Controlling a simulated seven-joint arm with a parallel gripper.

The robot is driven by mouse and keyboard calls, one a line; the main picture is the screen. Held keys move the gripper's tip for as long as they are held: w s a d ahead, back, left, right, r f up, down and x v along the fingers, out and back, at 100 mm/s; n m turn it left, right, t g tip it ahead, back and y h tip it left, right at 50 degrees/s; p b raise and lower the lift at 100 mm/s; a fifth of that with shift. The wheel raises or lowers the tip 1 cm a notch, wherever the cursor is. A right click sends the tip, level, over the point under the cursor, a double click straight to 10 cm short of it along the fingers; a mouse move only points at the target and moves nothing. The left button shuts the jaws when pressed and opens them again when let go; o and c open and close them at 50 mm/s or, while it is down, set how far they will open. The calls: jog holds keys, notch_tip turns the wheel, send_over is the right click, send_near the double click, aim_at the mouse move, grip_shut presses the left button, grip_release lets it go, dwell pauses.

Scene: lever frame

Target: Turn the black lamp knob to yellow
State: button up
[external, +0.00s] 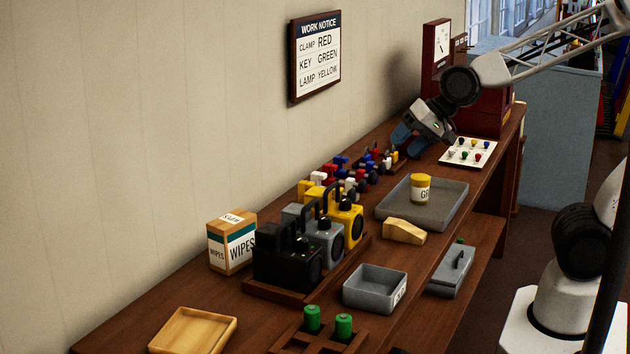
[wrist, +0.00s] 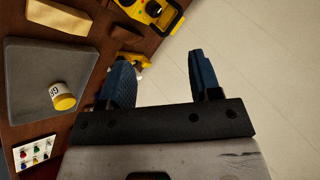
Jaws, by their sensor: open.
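The black lamp (external: 285,260) stands nearest the camera in a row of three lamps in the external view. Its knob is dark on dark, so its setting cannot be told. A grey lamp (external: 322,240) and a yellow lamp (external: 347,220) stand behind it; a yellow lamp also shows in the wrist view (wrist: 150,10). My gripper (external: 406,140) is far back along the bench, by the wall and well away from the black lamp. Its blue fingers are apart with nothing between them, as the wrist view (wrist: 160,80) shows. The black lamp is not visible in the wrist view.
A wall notice (external: 315,55) reads CLAMP RED, KEY GREEN, LAMP YELLOW. Clamps in several colours (external: 335,178) stand between my gripper and the lamps. A wipes box (external: 231,241), a grey bin (external: 375,288) and a grey tray (external: 452,205) crowd the bench.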

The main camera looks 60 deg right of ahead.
jog(key=w+a+f+m+t+y, duration=0.1)
jog(key=w+a+m+t, duration=0.2)
jog(key=w+a+m, duration=0.55)
jog(key=m+t+h, duration=0.7)
jog(key=m, duration=1.5)
send_near(307, 240)
jog(key=w, duration=0.2)
jog(key=shift+w+d+f, duration=0.1)
jog(key=shift+w+d, duration=0.1)
jog(key=shift+w, duration=0.15)
jog(key=shift+w, duration=0.2)
jog(key=shift+w+d, duration=0.2)
jog(key=shift+w, duration=1)
jog(key=shift+w+d, duration=0.2)
jog(key=shift+w, duration=1)
jog(key=shift+w+d, duration=0.25)
jog(key=shift+w, duration=1)
jog(key=c, duration=0.9)
jog(key=shift+c, duration=0.2)
